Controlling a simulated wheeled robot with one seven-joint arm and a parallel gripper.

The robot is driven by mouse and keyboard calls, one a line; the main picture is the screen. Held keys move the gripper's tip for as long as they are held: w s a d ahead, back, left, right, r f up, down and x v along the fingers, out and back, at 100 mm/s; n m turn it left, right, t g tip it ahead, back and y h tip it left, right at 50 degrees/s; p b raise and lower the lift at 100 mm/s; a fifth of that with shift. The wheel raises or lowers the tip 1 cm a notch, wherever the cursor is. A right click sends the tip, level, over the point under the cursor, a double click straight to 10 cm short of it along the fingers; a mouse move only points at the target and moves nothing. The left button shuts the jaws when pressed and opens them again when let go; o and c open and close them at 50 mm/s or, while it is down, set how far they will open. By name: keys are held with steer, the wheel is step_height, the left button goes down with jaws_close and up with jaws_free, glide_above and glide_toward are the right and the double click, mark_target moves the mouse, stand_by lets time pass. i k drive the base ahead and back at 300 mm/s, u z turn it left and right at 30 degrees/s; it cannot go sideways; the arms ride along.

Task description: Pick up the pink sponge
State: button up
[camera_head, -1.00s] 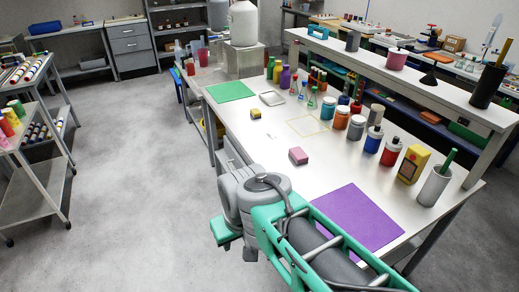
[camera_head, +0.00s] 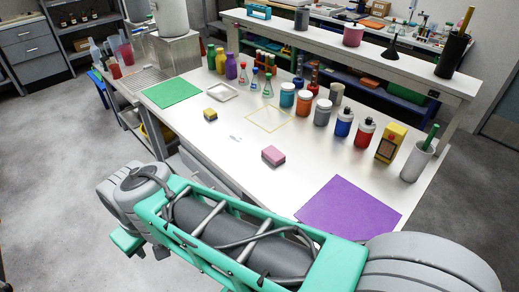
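The pink sponge (camera_head: 273,155) is a small block lying on the white table (camera_head: 225,150), near its middle front edge. Its upper part is pink and its lower side looks darker. Nothing touches it. My arm stretches across the bottom of the view, in front of the table and below the sponge. Its far end lies at the lower left, off the table's front edge. I cannot make out the fingers of my gripper.
A purple mat (camera_head: 350,208) lies to the right. Several jars and bottles line the back, including a yellow box (camera_head: 391,143). The tabletop around the pink sponge is clear.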

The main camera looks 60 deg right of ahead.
mark_target(274, 157)
steer(key=z, duration=0.45)
steer(key=i, duration=0.8)
steer(key=z, duration=1)
steer(key=i, duration=0.25)
steer(key=z, duration=0.2)
